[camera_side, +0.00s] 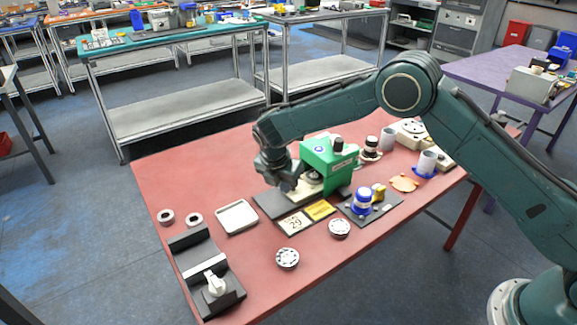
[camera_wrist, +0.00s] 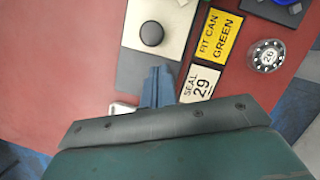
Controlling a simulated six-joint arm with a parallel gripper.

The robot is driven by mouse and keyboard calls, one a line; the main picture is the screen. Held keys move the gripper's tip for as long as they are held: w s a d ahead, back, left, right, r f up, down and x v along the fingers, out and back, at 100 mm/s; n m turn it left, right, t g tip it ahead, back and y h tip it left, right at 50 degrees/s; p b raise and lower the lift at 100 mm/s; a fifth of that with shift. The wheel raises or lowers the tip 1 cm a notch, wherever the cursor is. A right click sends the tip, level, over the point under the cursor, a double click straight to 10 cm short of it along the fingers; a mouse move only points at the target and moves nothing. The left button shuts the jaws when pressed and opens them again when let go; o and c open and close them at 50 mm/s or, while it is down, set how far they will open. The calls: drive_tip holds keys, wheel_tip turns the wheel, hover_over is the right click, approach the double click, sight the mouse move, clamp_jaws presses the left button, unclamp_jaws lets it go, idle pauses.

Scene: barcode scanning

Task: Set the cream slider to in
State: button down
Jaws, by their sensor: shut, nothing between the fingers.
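The cream slider (camera_wrist: 172,48) is a flat plate with a round black knob (camera_wrist: 151,33) on top. It lies on a dark base (camera_wrist: 128,72), part of which is bare beyond the slider's near end. In the side view the cream slider (camera_side: 311,188) runs beneath the green housing (camera_side: 327,163), partly hidden by my gripper. My gripper (camera_wrist: 160,72) is shut and empty, its fingertips just short of the slider's near end in the wrist view. In the side view my gripper (camera_side: 288,187) is low over the base, left of the housing. Contact with the slider cannot be told.
A white tray (camera_side: 237,217) and a dark lever fixture (camera_side: 205,270) are to the left. A blue knob device (camera_side: 362,202) is right.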

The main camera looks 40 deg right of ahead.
sight(299, 191)
drive_tip(key=shift+w+d+f, duration=0.1)
drive_tip(key=shift+w+d, duration=0.1)
drive_tip(key=shift+d, duration=0.25)
drive_tip(key=shift+w+d+f, duration=0.1)
drive_tip(key=shift+w+d, duration=0.1)
drive_tip(key=shift+d, duration=0.2)
drive_tip(key=shift+d, duration=2)
drive_tip(key=shift+r, duration=0.1)
drive_tip(key=a, duration=0.1)
drive_tip(key=s+a, duration=0.1)
drive_tip(key=a, duration=0.1)
drive_tip(key=s+a+r, duration=0.1)
drive_tip(key=shift+a+r, duration=0.1)
drive_tip(key=shift+a, duration=0.1)
drive_tip(key=v, duration=0.9)
drive_tip(key=shift+r, duration=0.15)
